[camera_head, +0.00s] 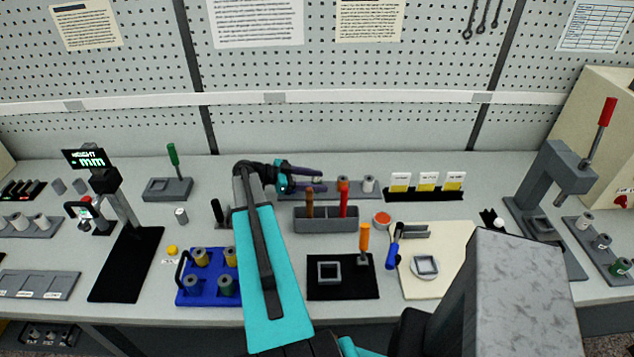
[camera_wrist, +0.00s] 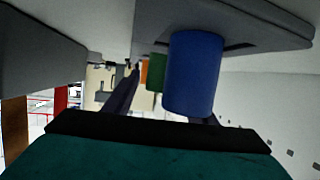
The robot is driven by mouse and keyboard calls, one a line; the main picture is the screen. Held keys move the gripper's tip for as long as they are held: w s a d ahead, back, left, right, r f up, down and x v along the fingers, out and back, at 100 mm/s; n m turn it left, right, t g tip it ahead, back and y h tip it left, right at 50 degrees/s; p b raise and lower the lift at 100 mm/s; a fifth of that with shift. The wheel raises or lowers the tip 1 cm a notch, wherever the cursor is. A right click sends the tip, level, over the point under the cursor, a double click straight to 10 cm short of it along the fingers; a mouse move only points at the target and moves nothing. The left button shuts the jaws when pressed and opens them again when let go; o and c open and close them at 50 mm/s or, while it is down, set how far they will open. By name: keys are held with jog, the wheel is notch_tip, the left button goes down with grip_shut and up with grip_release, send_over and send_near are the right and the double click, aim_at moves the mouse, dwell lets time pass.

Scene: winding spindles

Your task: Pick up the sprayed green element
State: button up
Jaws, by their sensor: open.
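My gripper (camera_head: 323,181) is open above the grey rack (camera_head: 356,195) at the back of the bench, its fingers pointing right. In the wrist view, a blue cylinder (camera_wrist: 193,72) stands large and close at the grey plate, which appears upside down. A green element (camera_wrist: 155,78) shows behind it, partly hidden by it, with an orange one (camera_wrist: 144,72) beyond. In the head view, only a small greenish patch (camera_head: 318,179) shows between the fingers. I see no element gripped. The blue cylinder is hidden behind my gripper there.
A grey holder (camera_head: 326,225) with brown and red-handled tools stands just in front of the rack. A white element (camera_head: 368,184) stands at the rack's right. The pegboard wall rises behind.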

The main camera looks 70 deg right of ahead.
aim_at(316, 179)
jog(key=shift+c, duration=0.2)
jog(key=c, duration=1.1)
jog(key=shift+r, duration=0.15)
notch_tip(316, 179, up, 18)
jog(key=b, duration=0.7)
dwell(0.4)
